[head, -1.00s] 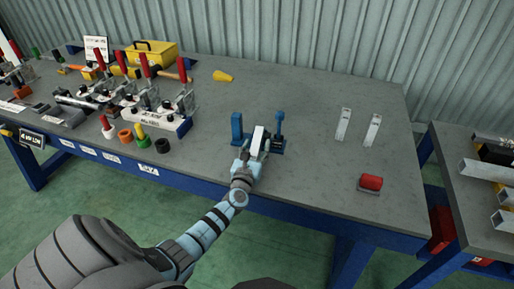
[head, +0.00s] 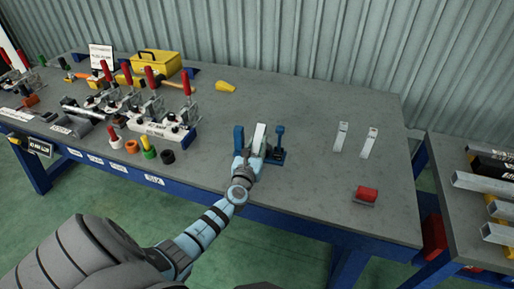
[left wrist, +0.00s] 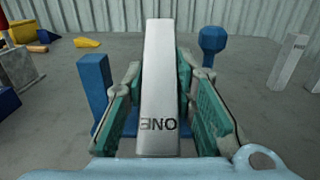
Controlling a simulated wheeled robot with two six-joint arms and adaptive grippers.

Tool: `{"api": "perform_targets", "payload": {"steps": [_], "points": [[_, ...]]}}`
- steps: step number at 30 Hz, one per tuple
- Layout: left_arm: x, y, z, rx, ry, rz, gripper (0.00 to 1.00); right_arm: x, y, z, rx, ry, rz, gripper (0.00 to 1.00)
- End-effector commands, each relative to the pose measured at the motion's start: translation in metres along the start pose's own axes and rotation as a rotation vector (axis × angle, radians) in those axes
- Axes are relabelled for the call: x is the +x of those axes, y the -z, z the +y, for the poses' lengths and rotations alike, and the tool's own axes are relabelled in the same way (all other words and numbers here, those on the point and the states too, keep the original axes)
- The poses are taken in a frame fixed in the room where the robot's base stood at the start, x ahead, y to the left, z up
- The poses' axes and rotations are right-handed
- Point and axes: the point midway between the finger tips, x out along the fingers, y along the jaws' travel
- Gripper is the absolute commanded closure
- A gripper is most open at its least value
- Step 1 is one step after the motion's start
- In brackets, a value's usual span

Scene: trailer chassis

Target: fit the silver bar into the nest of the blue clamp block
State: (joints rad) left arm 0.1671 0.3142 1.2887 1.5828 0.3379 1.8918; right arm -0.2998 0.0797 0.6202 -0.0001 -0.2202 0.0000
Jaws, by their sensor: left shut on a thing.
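The silver bar (head: 260,134) stands between the two posts of the blue clamp block (head: 278,157), on the bench top. My left gripper (head: 252,158) is shut on the silver bar from the near side. In the left wrist view the bar (left wrist: 160,90) lies between the green finger pads, leaning away, with upside-down lettering "ONE" on it. The block's plain blue post (left wrist: 97,85) is left of the fingers and its round-headed post (left wrist: 212,45) is right of them. The nest and the bar's lower end are hidden, so I cannot tell whether it is seated. My right gripper is not in view.
Two more silver bars (head: 341,137) (head: 369,142) stand to the right. A red part (head: 366,195) sits near the bench's right front. Red-handled clamps (head: 175,132) and colored rings (head: 132,146) crowd the left. The bench around the blue block is clear.

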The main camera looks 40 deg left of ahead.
Motion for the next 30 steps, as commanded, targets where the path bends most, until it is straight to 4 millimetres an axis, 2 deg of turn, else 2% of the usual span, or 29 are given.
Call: {"api": "perform_targets", "payload": {"steps": [1,4,14,18,27,30], "points": [[0.0,-0.021,0.0,0.0,0.0,0.0,1.0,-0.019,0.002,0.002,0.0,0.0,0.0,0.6],[0.0,-0.033,0.0,0.0,0.0,0.0,1.0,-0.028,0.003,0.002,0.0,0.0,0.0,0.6],[0.0,-0.028,0.0,0.001,0.0,0.001,1.0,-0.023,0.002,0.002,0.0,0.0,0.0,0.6],[0.0,0.005,0.0,0.001,0.0,0.003,1.0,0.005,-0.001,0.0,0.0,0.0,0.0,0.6],[-0.001,0.066,0.0,0.0,0.0,0.002,1.0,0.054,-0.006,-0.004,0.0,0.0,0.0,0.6],[0.0,0.07,0.0,0.0,0.0,0.001,1.0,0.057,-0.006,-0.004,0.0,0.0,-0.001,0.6]]}}
